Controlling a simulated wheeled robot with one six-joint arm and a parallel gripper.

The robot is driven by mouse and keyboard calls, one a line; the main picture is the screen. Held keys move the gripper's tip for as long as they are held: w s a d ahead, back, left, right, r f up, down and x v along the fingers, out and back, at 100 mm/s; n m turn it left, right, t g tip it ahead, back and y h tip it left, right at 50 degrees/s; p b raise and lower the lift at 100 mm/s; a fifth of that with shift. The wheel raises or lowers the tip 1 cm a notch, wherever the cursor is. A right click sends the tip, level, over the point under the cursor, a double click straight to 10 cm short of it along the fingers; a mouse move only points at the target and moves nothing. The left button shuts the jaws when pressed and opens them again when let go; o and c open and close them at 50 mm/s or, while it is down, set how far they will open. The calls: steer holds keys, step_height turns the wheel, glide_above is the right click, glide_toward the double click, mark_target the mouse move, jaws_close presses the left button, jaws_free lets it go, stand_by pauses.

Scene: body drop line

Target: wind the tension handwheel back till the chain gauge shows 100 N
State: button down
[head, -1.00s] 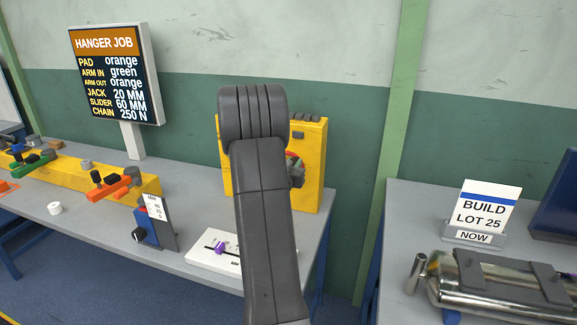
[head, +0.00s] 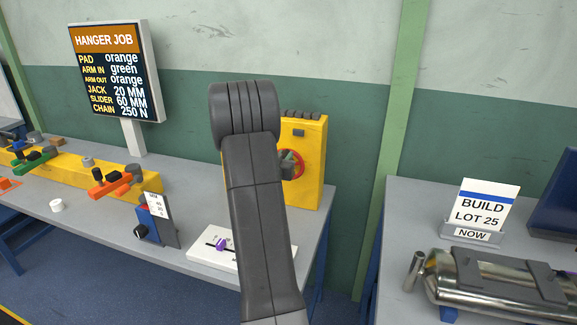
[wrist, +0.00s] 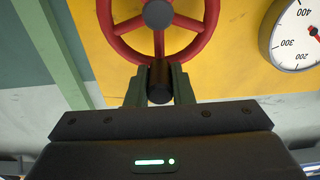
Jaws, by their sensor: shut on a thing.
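The red handwheel (wrist: 204,38) sits on a yellow housing (wrist: 236,68), with its grey hub near the top of the wrist view. My gripper (wrist: 160,84) is shut on the wheel's black crank handle (wrist: 160,72), which is at the bottom of the rim in that view. The white chain gauge (wrist: 288,42) is cut off by the right edge. Its 200, 300 and 400 marks show, but only part of the red needle is visible, so I cannot read it. In the head view my arm partly hides the handwheel (head: 298,158) and yellow housing (head: 312,180).
The job board (head: 107,70) reads CHAIN 250 N. A white slider plate (head: 208,257) with a purple slider and a small blue unit (head: 148,228) stand left of my arm on the grey bench (head: 95,235). A second bench (head: 400,225) stands right across a gap.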

steer(key=shift+a+f, duration=0.1)
steer(key=shift+f, duration=0.15)
steer(key=a, duration=0.2)
steer(key=f, duration=0.1)
steer(key=shift+w+a, duration=0.4)
steer(key=shift+f, duration=0.1)
steer(key=shift+w+a+f+b, duration=0.2)
steer(key=shift+a+f+b, duration=0.2)
steer(key=shift+a+f, duration=0.15)
steer(key=shift+w+a+f+b, duration=0.15)
steer(key=shift+a+f+b, duration=0.25)
steer(key=shift+f, duration=0.25)
